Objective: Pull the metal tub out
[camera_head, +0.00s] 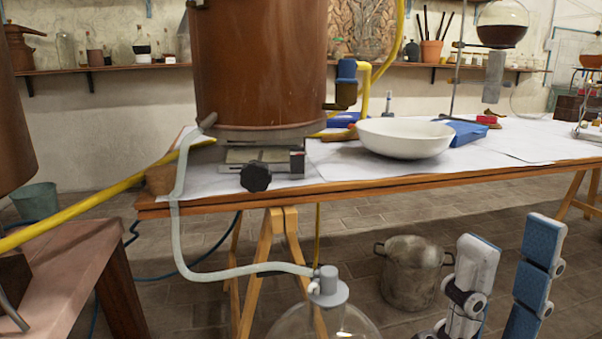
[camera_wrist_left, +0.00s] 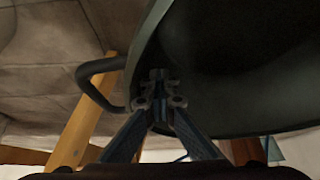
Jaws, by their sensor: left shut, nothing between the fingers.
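The metal tub (camera_head: 408,280), a dull grey pot with loop handles, stands on the floor under the table in the head view. In the left wrist view a large dark round vessel that looks like the tub (camera_wrist_left: 225,65) fills the right side, with a loop handle (camera_wrist_left: 88,78) at its left. My left gripper (camera_wrist_left: 160,78) is shut and empty at the vessel's near rim; contact cannot be told. It is not seen in the head view. My right gripper (camera_head: 508,242) stands to the right of the tub, its two fingers wide apart and empty.
The long table (camera_head: 440,180) on trestle legs (camera_head: 272,270) carries a copper vessel (camera_head: 258,65) and a white bowl (camera_head: 404,138). A glass flask (camera_head: 328,322) with a hose stands at the bottom. Tiled floor around the tub is mostly clear.

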